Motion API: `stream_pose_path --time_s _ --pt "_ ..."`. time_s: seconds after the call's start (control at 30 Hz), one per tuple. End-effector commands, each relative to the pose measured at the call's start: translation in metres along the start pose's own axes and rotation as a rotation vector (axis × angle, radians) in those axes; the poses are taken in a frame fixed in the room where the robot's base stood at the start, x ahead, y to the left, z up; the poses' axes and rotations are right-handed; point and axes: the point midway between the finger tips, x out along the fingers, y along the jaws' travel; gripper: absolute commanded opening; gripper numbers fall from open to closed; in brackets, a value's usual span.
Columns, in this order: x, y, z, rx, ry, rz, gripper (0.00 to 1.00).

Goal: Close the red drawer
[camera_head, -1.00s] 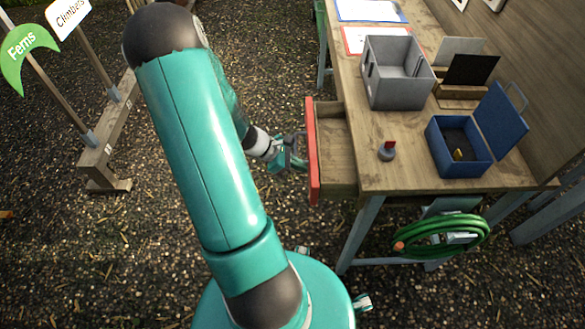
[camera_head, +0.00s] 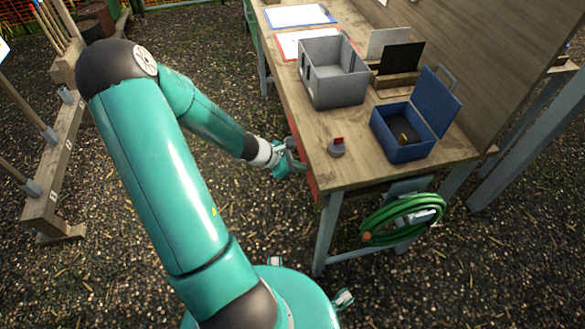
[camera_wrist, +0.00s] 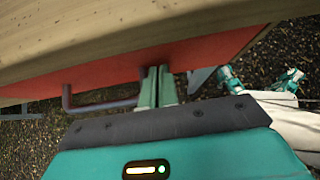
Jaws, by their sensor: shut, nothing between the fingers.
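The red drawer (camera_head: 303,160) shows as a narrow red front under the left edge of the wooden table (camera_head: 352,172). In the head view it looks pushed in, with no open inside showing. In the wrist view its red front (camera_wrist: 112,84) runs beneath the tabletop edge, with a dark bar handle (camera_wrist: 98,105) on it. My gripper (camera_head: 292,166) is at the drawer front. In the wrist view its fingertips (camera_wrist: 155,72) are shut and empty, against or very near the red front, beside the right end of the handle.
On the table are a grey bin (camera_head: 333,85), an open blue box (camera_head: 403,152) and a small grey item with a red top (camera_head: 337,149). A coiled green hose (camera_head: 402,219) hangs at the table's front end.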

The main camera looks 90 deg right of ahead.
Motion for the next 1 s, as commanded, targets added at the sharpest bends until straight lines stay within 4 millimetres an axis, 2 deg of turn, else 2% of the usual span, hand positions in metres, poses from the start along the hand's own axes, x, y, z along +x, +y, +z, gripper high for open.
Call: stream_pose_path --time_s 0.03,0.3,0.53,0.7,1.0 --pt "0.004 -0.003 0.006 0.006 -0.008 -0.009 0.0" --pt "0.006 -0.005 0.008 0.009 -0.012 -0.014 0.0" --pt "-0.004 -0.004 -0.001 0.005 -0.012 -0.012 0.0" --pt "-0.028 0.001 -0.024 -0.001 -0.005 0.001 0.0" --pt "-0.095 0.003 -0.024 0.002 0.001 0.007 0.0"
